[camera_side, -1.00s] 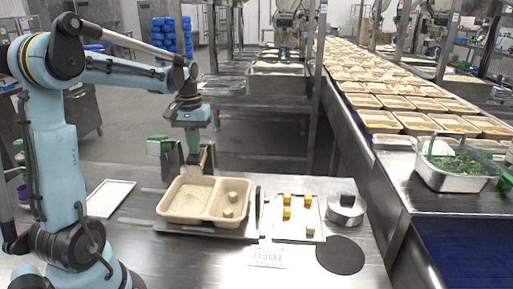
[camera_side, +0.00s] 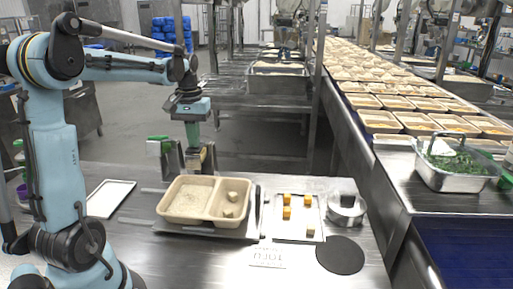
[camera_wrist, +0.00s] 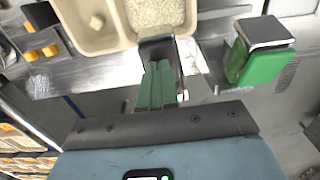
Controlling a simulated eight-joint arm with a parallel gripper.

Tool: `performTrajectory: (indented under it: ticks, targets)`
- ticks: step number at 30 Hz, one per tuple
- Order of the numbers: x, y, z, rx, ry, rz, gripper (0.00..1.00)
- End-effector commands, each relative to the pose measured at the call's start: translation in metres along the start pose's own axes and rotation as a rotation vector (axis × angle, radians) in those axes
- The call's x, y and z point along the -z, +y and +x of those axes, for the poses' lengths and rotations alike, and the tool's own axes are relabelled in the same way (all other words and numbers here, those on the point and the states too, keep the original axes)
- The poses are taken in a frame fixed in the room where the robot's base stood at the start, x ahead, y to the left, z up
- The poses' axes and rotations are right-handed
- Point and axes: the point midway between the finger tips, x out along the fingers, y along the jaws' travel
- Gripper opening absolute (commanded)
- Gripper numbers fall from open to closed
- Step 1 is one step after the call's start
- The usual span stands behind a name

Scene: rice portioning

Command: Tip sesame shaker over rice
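A tan two-compartment tray (camera_side: 160,212) stands on the steel table, with pale rice (camera_side: 188,198) in its left compartment and small pale lumps (camera_side: 232,203) in the right. My gripper (camera_side: 197,150) points down just behind the tray, near its back edge. In the wrist view the green fingers (camera_wrist: 160,82) end close to the rice compartment, with a dark and metallic piece at their tips. I cannot tell whether that piece is held. A green and grey block (camera_wrist: 262,62) stands beside the fingers; it also shows in the side view (camera_side: 158,146). I cannot identify the sesame shaker with certainty.
A small white tray (camera_side: 293,230) with several yellow-brown cubes lies right of the tan tray. A round metal container (camera_side: 346,210) and a black disc (camera_side: 340,256) lie farther right. A white flat tray (camera_side: 110,198) lies left. A conveyor with filled trays (camera_side: 400,122) runs behind.

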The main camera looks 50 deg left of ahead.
Motion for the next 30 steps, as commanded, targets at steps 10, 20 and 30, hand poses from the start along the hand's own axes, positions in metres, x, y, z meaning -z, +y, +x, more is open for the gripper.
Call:
performTrajectory:
  ticks: [10,20,30]
  targets:
    - [0.006,0.000,-0.022,0.000,-0.001,0.000,0.00]
    - [0.011,0.000,-0.037,0.000,-0.001,0.000,0.00]
    - [0.011,0.000,-0.038,0.000,0.000,0.000,0.00]
